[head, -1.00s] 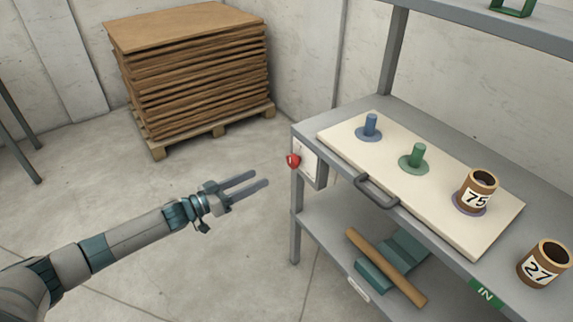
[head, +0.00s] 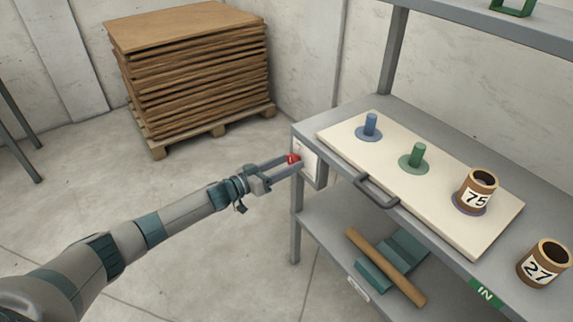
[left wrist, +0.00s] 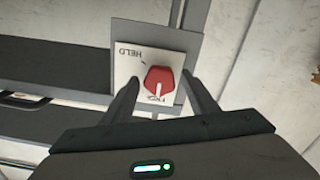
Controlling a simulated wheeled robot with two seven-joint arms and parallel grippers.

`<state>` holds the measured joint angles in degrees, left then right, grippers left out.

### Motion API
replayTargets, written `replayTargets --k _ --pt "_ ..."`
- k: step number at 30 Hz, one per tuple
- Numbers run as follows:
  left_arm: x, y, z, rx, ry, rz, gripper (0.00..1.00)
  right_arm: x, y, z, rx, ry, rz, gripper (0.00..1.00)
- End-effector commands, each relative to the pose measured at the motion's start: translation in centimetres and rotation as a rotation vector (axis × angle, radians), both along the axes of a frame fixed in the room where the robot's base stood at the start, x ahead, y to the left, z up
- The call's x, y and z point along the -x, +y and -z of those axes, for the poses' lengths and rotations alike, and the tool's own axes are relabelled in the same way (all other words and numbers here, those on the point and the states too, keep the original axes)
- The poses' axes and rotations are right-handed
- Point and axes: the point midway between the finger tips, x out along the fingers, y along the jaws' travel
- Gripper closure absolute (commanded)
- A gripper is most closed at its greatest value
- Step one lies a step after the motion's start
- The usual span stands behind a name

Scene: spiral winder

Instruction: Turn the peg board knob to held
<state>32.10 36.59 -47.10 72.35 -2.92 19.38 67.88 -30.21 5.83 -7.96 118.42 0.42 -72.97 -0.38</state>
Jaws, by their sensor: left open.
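The red knob (head: 293,159) is on a white plate (head: 307,160) at the left end of the grey shelf unit. In the left wrist view the knob (left wrist: 159,80) has a white pointer mark directed toward the bottom of the picture. It points to a label that is partly hidden and hard to read. The word HELD shows upside down on the plate's (left wrist: 127,68) upper left. My left gripper (head: 291,164) is open, with one finger on each side of the knob. I cannot tell whether the fingers touch it. My right gripper is not in view.
The cream peg board (head: 338,136) with a dark handle (head: 376,190) lies on the shelf top. It has a blue peg (head: 370,124), a green peg (head: 416,156) and a tube marked 75 (head: 476,192). A tube marked 27 (head: 541,267) stands at right. Stacked sheets (head: 195,70) stand behind.

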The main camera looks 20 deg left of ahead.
Motion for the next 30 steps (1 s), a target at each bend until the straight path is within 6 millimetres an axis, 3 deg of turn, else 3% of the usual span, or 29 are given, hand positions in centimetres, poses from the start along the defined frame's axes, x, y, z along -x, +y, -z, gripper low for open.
replayTargets --k 5,10,30 --pt "0.02 0.00 0.01 0.000 0.000 0.000 0.46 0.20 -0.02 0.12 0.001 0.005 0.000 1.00" --pt "0.02 0.00 0.00 0.000 0.000 0.000 0.87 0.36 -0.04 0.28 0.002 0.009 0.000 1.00" --pt "0.03 0.03 -0.01 -0.127 -0.099 0.000 0.88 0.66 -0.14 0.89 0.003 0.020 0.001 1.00"
